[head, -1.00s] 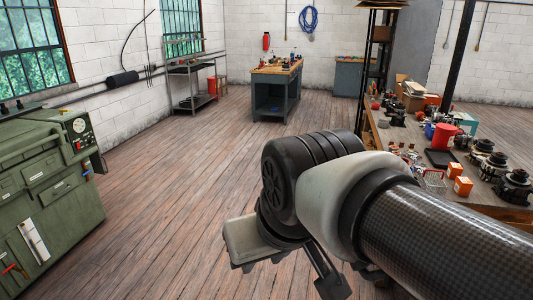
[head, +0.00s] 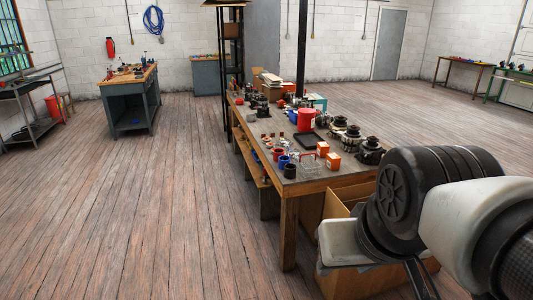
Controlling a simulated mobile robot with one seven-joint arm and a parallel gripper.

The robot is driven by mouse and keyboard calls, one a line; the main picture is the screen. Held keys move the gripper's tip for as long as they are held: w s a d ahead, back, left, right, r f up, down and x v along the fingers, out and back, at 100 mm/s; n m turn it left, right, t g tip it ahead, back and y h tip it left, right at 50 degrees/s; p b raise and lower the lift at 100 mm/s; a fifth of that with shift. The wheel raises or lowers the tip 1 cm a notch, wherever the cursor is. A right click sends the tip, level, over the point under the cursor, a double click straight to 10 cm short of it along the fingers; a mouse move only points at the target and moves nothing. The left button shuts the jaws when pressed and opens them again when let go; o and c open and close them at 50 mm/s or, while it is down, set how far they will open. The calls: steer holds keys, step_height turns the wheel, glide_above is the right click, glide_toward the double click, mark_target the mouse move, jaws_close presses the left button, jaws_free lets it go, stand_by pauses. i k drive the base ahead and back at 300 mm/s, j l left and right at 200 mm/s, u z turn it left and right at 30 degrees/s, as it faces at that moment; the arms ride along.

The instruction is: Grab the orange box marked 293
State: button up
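Two small orange boxes with white marks stand side by side near the front of the long workbench (head: 315,183). One orange box (head: 333,160) is nearer and to the right; the other orange box (head: 323,148) is just behind it to the left. Their markings are too small to read, so I cannot tell which is 293. My gripper (head: 345,242) is at lower right, in front of the bench and apart from both boxes. My arm partly hides it, and its fingers do not show clearly.
Black alternator parts (head: 369,150) stand right of the boxes, and a red container (head: 305,120) behind them. Blue (head: 284,162) and black cups (head: 290,170) stand at the front left. A cardboard box (head: 345,284) is on the floor below my gripper. Open floor lies left.

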mark_target(332, 161)
steer(key=l+z, duration=0.2)
steer(key=z, duration=0.2)
steer(key=i+j+z, duration=0.15)
steer(key=i+j, duration=0.15)
steer(key=i+j+z, duration=0.1)
steer(key=i+j, duration=0.25)
steer(key=i+j+z, duration=0.15)
steer(key=i+j, duration=0.2)
steer(key=i+j+z, duration=0.1)
steer(key=i+j, duration=0.25)
steer(key=i+j+z, duration=0.15)
steer(key=j, duration=0.35)
steer(key=i+j+z, duration=0.1)
steer(key=i+j, duration=0.3)
steer(key=i+j+z, duration=0.15)
steer(key=j, duration=0.4)
steer(key=i+j+z, duration=0.15)
steer(key=i+j, duration=0.15)
steer(key=j, duration=0.25)
